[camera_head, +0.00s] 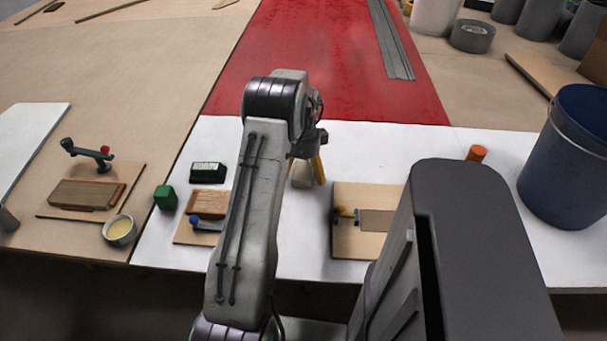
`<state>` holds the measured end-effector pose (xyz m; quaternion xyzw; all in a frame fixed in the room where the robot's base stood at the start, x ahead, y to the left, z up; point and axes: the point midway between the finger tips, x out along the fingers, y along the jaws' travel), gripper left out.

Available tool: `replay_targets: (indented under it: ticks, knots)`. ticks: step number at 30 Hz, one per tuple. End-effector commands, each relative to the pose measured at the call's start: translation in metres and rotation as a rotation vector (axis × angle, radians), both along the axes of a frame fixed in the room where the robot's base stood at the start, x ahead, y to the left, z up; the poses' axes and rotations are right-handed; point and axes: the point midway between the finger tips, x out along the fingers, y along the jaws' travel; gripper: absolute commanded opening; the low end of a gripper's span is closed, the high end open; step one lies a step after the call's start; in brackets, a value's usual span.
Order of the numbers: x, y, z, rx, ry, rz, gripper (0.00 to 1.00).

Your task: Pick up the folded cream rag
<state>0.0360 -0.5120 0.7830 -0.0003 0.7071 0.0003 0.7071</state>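A small cream lump (302,176), which looks like the folded rag, sits on the white sheet near the middle of the table. My arm hides part of the area to its left. My gripper (306,172) points down over it, with its yellow fingers apart. One finger shows at the lump's right and a bit of the other at its upper left. I cannot tell whether the fingers touch it.
An orange cylinder (477,153) and blue bucket (570,165) stand right.

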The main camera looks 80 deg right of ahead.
Motion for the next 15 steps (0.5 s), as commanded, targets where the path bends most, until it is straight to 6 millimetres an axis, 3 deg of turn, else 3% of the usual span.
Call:
replay_targets:
  ticks: [15]
  knots:
    - [0.0000,0.0000,0.0003,0.000,0.000,0.000,0.44]
